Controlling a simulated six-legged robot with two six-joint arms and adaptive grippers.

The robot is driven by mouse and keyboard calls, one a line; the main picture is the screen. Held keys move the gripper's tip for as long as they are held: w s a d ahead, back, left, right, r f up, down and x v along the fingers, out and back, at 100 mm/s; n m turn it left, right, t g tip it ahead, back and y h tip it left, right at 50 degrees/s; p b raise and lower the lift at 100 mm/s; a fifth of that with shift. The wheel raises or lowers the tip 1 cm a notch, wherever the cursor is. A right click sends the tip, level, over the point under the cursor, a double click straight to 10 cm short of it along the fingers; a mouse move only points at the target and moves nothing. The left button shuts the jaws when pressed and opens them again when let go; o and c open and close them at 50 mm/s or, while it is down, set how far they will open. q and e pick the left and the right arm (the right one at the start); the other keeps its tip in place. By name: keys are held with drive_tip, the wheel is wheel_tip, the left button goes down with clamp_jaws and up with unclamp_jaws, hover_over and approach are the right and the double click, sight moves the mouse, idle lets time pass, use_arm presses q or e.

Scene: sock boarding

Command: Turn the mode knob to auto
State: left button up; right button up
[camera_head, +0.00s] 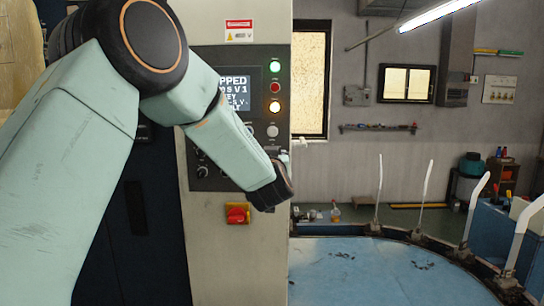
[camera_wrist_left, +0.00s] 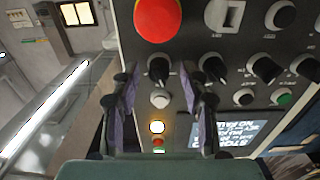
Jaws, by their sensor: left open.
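The control panel (camera_head: 206,178) is on the machine front, partly hidden behind my left arm. In the left wrist view the panel (camera_wrist_left: 190,45) appears upside down, with several black pointer knobs in a row. One black knob (camera_wrist_left: 158,68) lies between the fingertips of my left gripper (camera_wrist_left: 159,76). The fingers are open, one on each side of it, with visible gaps. I cannot tell how far the tips are from the panel. The labels are too small to read, so I cannot tell which knob is the mode knob. My right gripper is not in view.
A large red button (camera_wrist_left: 158,18) is close to the fingers. A lit screen (camera_wrist_left: 232,133) and lit amber lamp (camera_wrist_left: 157,127) are also on the panel. A blue round table (camera_head: 375,275) stands at the right.

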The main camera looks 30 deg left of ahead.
use_arm(q)
drive_tip(key=shift+w+f, duration=0.1)
drive_tip(key=c, duration=0.6)
clamp_jaws()
drive_tip(key=shift+m, duration=0.4)
drive_tip(key=m, duration=1.2)
idle(0.4)
drive_tip(key=o, duration=0.6)
unclamp_jaws()
